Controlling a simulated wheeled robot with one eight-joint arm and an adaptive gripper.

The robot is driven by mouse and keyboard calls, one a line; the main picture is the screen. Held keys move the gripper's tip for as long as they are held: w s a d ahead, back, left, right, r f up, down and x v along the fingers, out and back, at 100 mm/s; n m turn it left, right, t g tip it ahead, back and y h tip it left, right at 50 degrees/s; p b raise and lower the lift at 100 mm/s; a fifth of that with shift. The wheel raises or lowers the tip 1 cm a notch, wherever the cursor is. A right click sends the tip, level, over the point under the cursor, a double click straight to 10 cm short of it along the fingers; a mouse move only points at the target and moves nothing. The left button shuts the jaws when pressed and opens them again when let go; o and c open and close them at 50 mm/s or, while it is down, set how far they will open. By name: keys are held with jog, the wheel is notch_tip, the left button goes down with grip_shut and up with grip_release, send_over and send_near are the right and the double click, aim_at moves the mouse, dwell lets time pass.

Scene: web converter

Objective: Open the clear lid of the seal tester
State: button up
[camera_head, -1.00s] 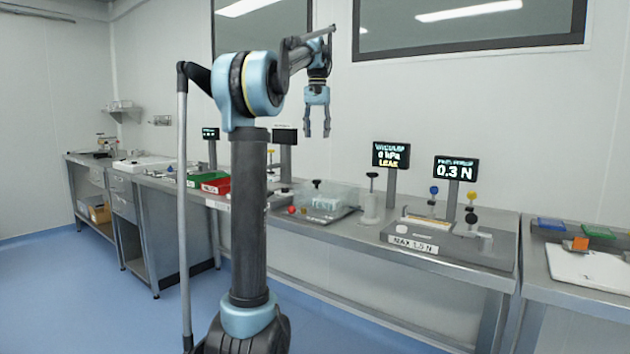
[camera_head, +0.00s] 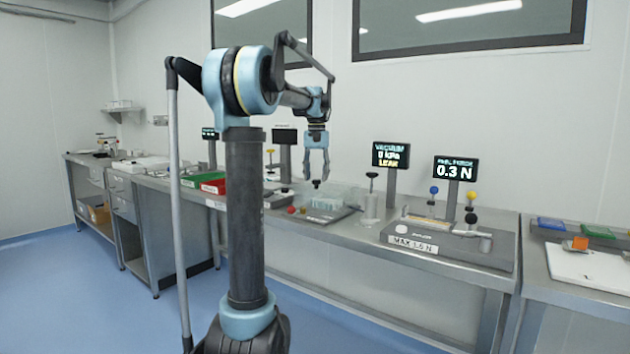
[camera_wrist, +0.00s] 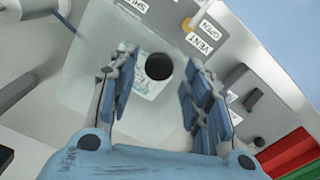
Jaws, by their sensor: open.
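The seal tester's clear lid (camera_head: 340,193) is a see-through box on a grey base on the bench, and it looks closed. A black round knob (camera_head: 316,183) stands on top of it. In the wrist view the knob (camera_wrist: 159,66) appears between my fingers, with the clear lid (camera_wrist: 95,75) around it and a pale printed sheet beneath. My gripper (camera_head: 317,173) points down, open and empty, just above the knob. In the wrist view my gripper (camera_wrist: 160,80) has one blue-padded finger on each side of the knob. I cannot tell whether either touches it.
A grey panel labelled OPEN, VENT and SHUT (camera_wrist: 185,25) lies beside the lid. A vacuum display (camera_head: 391,156) reads 0 kPa LEAK. A clear cylinder with a black-topped plunger (camera_head: 371,207) stands to the right. A red bin (camera_head: 213,186) and a green bin (camera_head: 203,179) are left.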

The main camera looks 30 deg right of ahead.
jog(key=shift+f, duration=0.9)
grip_shut()
jog(key=shift+r, duration=0.15)
